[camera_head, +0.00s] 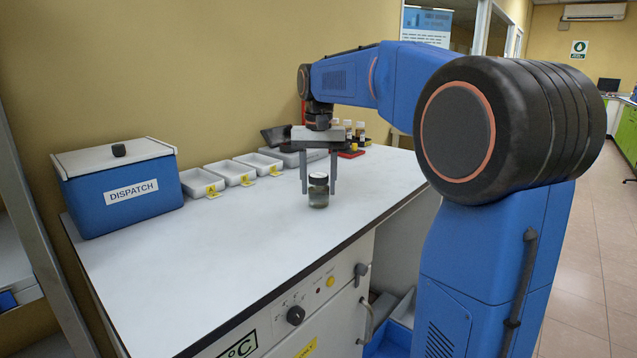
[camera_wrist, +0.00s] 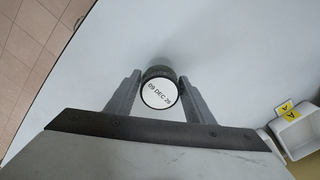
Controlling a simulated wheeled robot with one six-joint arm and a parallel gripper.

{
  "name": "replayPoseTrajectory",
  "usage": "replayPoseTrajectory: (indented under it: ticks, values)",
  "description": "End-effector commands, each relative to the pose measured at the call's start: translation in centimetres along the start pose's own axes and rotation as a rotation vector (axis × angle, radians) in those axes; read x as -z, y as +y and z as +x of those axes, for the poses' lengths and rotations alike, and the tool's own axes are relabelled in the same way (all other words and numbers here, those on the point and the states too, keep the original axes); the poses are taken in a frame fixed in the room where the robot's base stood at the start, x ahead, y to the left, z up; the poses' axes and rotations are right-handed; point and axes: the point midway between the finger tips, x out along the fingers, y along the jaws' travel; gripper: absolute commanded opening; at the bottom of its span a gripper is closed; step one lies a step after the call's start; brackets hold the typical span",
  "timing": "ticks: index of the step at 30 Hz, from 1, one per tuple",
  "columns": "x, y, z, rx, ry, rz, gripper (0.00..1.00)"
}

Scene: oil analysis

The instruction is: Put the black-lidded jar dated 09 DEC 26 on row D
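A small glass jar (camera_head: 318,195) with dark contents and a dark lid rim stands upright on the white bench. In the wrist view, its white lid label (camera_wrist: 159,94) reads 09 DEC 26. My gripper (camera_head: 319,192) points down over the jar, with one finger on each side. The fingers (camera_wrist: 159,82) look open, with narrow gaps beside the jar; I cannot see clear contact. No row marked D can be made out in either view.
Three white trays with yellow letter tags stand along the wall; the near one (camera_head: 201,181) is beside a blue DISPATCH box (camera_head: 122,188). A tray tagged A (camera_wrist: 298,130) shows at wrist-view right. Small bottles (camera_head: 348,128) stand behind my gripper. The bench front (camera_head: 225,265) is clear.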

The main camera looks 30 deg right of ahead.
Motion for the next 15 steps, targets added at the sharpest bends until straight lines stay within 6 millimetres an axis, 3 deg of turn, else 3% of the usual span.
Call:
replayPoseTrajectory:
  ticks: [11, 15]
  values:
    - [0.0, 0.0, -0.1, 0.000, 0.000, 0.000, 0.63]
    - [0.1, 0.0, -1.1, 0.001, 0.002, 0.000, 0.63]
